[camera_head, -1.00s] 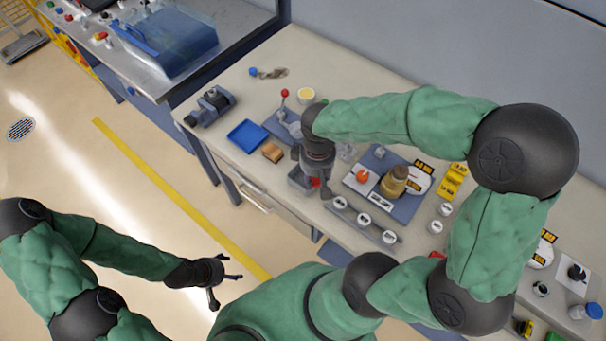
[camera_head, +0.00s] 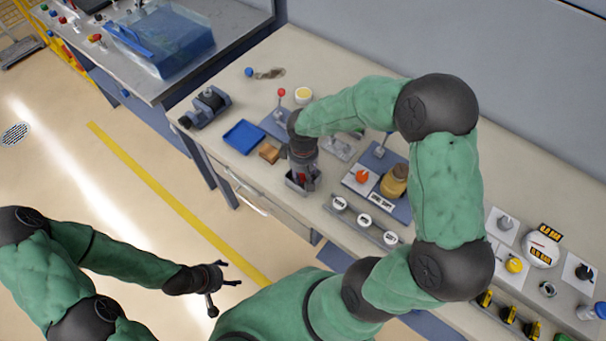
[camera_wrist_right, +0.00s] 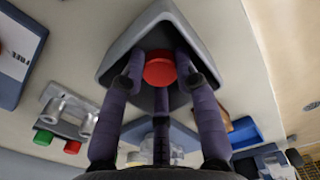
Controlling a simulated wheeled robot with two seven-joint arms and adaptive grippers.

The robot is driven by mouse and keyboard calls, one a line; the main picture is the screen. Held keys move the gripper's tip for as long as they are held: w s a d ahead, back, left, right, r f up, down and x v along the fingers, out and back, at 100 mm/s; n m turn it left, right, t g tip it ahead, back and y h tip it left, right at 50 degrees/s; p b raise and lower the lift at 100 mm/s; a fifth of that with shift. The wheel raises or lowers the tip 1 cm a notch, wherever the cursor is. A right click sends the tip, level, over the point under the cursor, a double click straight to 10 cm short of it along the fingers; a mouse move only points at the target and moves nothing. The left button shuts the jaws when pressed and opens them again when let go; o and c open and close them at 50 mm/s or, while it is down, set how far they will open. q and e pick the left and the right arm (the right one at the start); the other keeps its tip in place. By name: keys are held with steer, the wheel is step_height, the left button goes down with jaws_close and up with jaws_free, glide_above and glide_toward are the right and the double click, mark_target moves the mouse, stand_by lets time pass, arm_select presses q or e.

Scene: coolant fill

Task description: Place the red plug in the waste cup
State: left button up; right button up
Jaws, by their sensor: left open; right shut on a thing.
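The red plug (camera_wrist_right: 160,68) is pinched between the fingers of my right gripper (camera_wrist_right: 158,72), which is shut on it. A grey, angular open container, apparently the waste cup (camera_wrist_right: 120,52), frames the plug and fingertips in the right wrist view. In the head view my right gripper (camera_head: 303,177) points down at this cup (camera_head: 290,184) near the bench's front edge. The plug is mostly hidden there by the fingers. I cannot tell whether it touches the cup. My left gripper (camera_head: 225,279) is open and empty, out over the floor.
A blue tray (camera_head: 243,137) and a brown block (camera_head: 269,153) lie left of the cup. A rail with white-topped pieces (camera_head: 363,220) and a blue board with an amber jar (camera_head: 394,184) lie right. A red-knobbed lever (camera_head: 281,93) stands behind.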

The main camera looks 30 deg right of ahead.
mark_target(303, 176)
steer(key=shift+f, duration=0.15)
steer(key=o, duration=0.6)
steer(key=shift+c, duration=0.2)
steer(key=shift+r, duration=0.4)
step_height(303, 176, up, 12)
steer(key=p, duration=0.2)
steer(key=shift+f+p, duration=0.15)
steer(key=shift+p, duration=0.25)
